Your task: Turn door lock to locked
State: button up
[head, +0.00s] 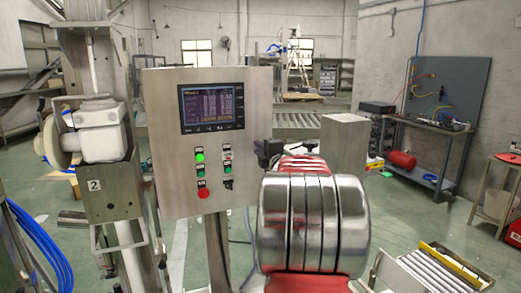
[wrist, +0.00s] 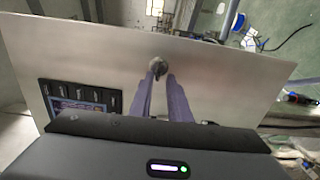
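The door lock (wrist: 158,66) is a small dark round knob on the bare metal face of the cabinet door (wrist: 225,80). The whole cabinet door (head: 160,115) stands upright in the head view, with a screen and several buttons. My gripper (wrist: 162,80) points its two long fingers at the lock. A gap shows between the fingers, and their tips are at or just short of the knob. I cannot tell whether they touch it. In the head view my gripper (head: 268,152) is a dark shape at the door's right edge, and the lock cannot be made out there.
The screen (head: 211,108) sits high on the door, with a green lit button (head: 199,156) and a red button (head: 203,194) below it. A steel pedestal (head: 345,150) stands behind my arm. A workbench (head: 430,125) is at the right. Blue hoses (head: 40,240) lie at the left.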

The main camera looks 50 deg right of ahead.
jog(key=shift+o, duration=0.8)
jog(key=shift+s+r, duration=0.1)
jog(key=shift+r, duration=0.05)
jog(key=shift+s, duration=0.1)
jog(key=v, duration=1.3)
jog(key=shift+s+a, duration=0.15)
jog(key=shift+a, duration=0.1)
